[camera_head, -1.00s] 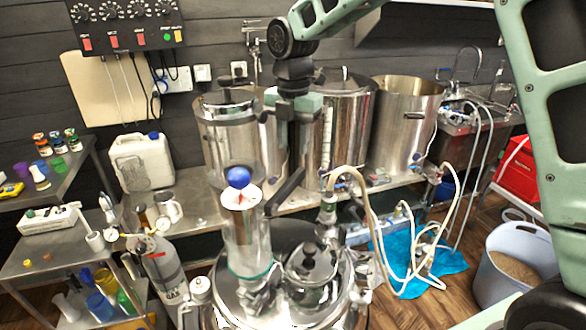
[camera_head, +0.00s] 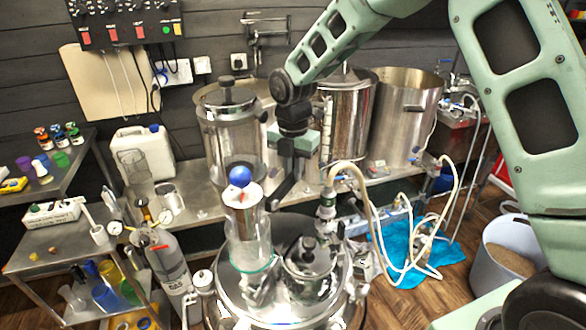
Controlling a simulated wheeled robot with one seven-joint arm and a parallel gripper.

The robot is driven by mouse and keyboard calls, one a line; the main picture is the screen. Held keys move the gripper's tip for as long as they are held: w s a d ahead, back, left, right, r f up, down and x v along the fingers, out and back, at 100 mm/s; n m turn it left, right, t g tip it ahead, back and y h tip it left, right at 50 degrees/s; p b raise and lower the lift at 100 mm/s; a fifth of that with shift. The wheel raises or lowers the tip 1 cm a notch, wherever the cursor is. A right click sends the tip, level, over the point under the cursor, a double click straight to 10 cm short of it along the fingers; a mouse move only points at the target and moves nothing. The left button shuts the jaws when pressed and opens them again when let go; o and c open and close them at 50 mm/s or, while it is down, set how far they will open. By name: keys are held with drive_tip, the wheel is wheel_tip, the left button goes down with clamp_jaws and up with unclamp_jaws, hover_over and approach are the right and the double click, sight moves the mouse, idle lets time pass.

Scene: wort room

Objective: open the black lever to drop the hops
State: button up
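A clear upright tube (camera_head: 247,228) with a metal upper part and a blue ball on top stands on the steel vessel lid (camera_head: 230,288). Metal fittings (camera_head: 262,290) sit at the tube's base; a black lever cannot be made out clearly there. My gripper (camera_head: 278,196) hangs from above with its dark fingers just right of the tube's upper part, near the blue ball's height in the picture. The fingers overlap in this view, so their opening is hidden. No held object shows.
A domed steel fitting (camera_head: 309,272) stands on the lid right of the tube. A hose connector (camera_head: 327,205) with beige hoses rises behind it. Steel kettles (camera_head: 405,120) line the back bench. A grey gas bottle (camera_head: 168,262) and shelf cart (camera_head: 45,255) stand left.

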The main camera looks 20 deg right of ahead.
sight(287, 180)
drive_tip(key=shift+s+a+r+t+h+b, duration=0.1)
drive_tip(key=shift+a+r+t+h+b, duration=0.15)
drive_tip(key=shift+r+h+b, duration=0.2)
clamp_jaws()
drive_tip(key=shift+r+t, duration=0.25)
drive_tip(key=shift+r, duration=0.05)
drive_tip(key=o, duration=0.7)
unclamp_jaws()
drive_tip(key=shift+o, duration=0.2)
wheel_tip(287, 180, up, 17)
drive_tip(key=s+a+b, duration=0.1)
drive_tip(key=b, duration=0.3)
drive_tip(key=shift+s+a, duration=0.3)
drive_tip(key=shift+s, duration=0.05)
drive_tip(key=shift+r, duration=0.1)
